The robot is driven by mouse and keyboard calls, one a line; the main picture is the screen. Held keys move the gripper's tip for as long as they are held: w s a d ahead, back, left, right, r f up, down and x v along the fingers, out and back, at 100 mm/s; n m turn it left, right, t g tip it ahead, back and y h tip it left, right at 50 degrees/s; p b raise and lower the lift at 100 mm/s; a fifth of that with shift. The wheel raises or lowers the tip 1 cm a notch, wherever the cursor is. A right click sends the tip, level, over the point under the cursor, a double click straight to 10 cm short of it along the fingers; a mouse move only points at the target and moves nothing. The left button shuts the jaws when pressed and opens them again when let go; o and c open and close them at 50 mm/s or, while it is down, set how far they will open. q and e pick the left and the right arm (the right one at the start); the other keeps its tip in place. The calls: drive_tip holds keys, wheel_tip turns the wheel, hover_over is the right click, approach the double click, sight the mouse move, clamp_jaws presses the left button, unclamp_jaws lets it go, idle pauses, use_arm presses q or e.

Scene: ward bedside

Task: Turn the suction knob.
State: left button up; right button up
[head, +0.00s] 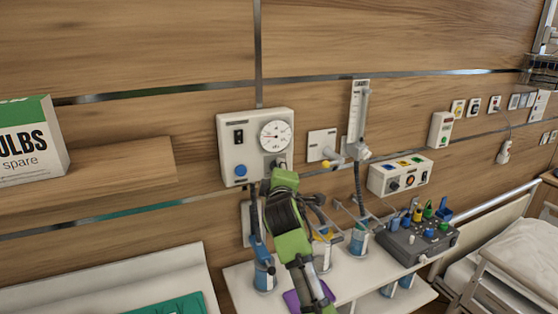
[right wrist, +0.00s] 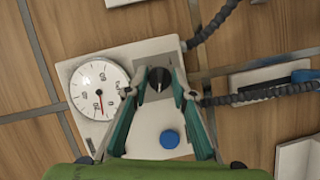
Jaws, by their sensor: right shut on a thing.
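The suction unit (head: 238,146) is a white wall box with a round dial gauge (head: 275,136), a dark switch and a blue button (head: 241,170). Its black knob (right wrist: 159,78) shows in the right wrist view, with a pale mark on its face. My right gripper (right wrist: 157,83) has its two teal fingers on either side of this knob and is shut on it. In the head view my green right arm rises from below, and the gripper (head: 281,168) hides most of the knob. The gauge (right wrist: 100,89) and blue button (right wrist: 170,139) also show in the right wrist view. My left gripper is not in view.
Dark corrugated hoses (right wrist: 265,92) run close beside the gripper. A flowmeter (head: 357,120) and a control box (head: 400,175) are on the wall to the right. Jars and a grey device (head: 415,245) stand on the shelf below.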

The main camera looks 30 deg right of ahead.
drive_tip(key=shift+r+m+g+y+p, duration=0.1)
drive_tip(key=shift+m+g+y+p, duration=0.55)
drive_tip(key=shift+m+p, duration=1.4)
drive_tip(key=shift+n, duration=0.25)
drive_tip(key=o, duration=1.1)
drive_tip(key=shift+s, duration=0.1)
drive_tip(key=v, duration=1.1)
drive_tip(key=shift+s, duration=0.45)
